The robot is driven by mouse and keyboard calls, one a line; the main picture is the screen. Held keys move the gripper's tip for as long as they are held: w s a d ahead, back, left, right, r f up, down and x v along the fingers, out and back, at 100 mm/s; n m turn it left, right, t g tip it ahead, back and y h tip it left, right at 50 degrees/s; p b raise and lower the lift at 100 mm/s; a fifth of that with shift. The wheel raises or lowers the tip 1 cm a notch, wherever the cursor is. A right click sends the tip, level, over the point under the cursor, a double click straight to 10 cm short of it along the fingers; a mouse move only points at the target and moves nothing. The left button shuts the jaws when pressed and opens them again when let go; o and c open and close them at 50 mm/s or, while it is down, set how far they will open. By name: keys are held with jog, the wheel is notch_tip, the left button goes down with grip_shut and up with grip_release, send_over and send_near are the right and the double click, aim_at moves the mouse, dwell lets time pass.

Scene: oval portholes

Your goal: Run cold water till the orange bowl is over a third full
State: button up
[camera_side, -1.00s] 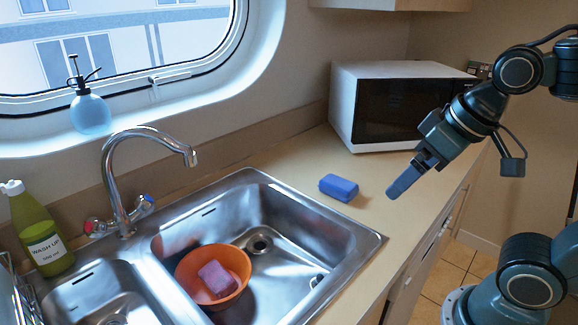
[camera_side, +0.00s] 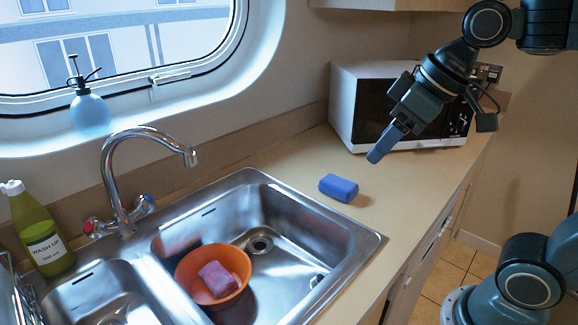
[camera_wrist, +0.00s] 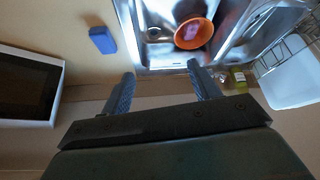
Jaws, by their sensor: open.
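The orange bowl (camera_side: 240,259) sits in the right basin of the steel sink, with a pinkish-purple block (camera_side: 217,279) inside it. I see no water in the bowl. The chrome tap (camera_side: 107,160) arches over the basin, and its spout end is above and left of the drain; no stream shows. Its blue-marked knob (camera_side: 146,203) is on the right and its red-marked knob (camera_side: 92,227) on the left. My gripper (camera_side: 377,156) is over the counter, right of the sink, apart from everything. In the wrist view my gripper (camera_wrist: 160,69) is open and empty, and the bowl (camera_wrist: 207,35) shows beyond it.
A blue sponge-like block (camera_side: 338,187) lies on the counter between the sink and my gripper. A white microwave (camera_side: 343,103) stands behind. A green wash-up bottle (camera_side: 38,232) is left of the tap. A spray bottle (camera_side: 90,114) stands on the window ledge.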

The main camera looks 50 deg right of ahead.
jog(key=w+a+r+n+y, duration=0.1)
jog(key=w+a+r+n, duration=0.15)
jog(key=w, duration=0.65)
jog(key=w+a+r+n+y, duration=0.1)
jog(key=w+a+n, duration=0.25)
jog(key=w, duration=0.45)
jog(key=w+a+r+n, duration=0.1)
jog(key=w+a+n, duration=0.15)
jog(key=w, duration=0.65)
jog(key=w+a+f+n+g+y, duration=0.1)
jog(key=w+a+f+n, duration=0.35)
jog(key=w, duration=0.45)
jog(key=n+g, duration=0.1)
jog(key=n, duration=0.3)
send_near(148, 198)
jog(key=r, duration=0.1)
jog(key=d+r, duration=0.1)
jog(key=shift+s+d+r+y, duration=0.3)
jog(key=shift+d+r+y, duration=0.1)
jog(key=shift+s+x, duration=0.15)
jog(key=shift+x, duration=3.25)
jog(key=shift+s+x, duration=0.15)
jog(key=shift+x, duration=3.25)
jog(key=shift+f, duration=0.2)
jog(key=shift+c, duration=0.2)
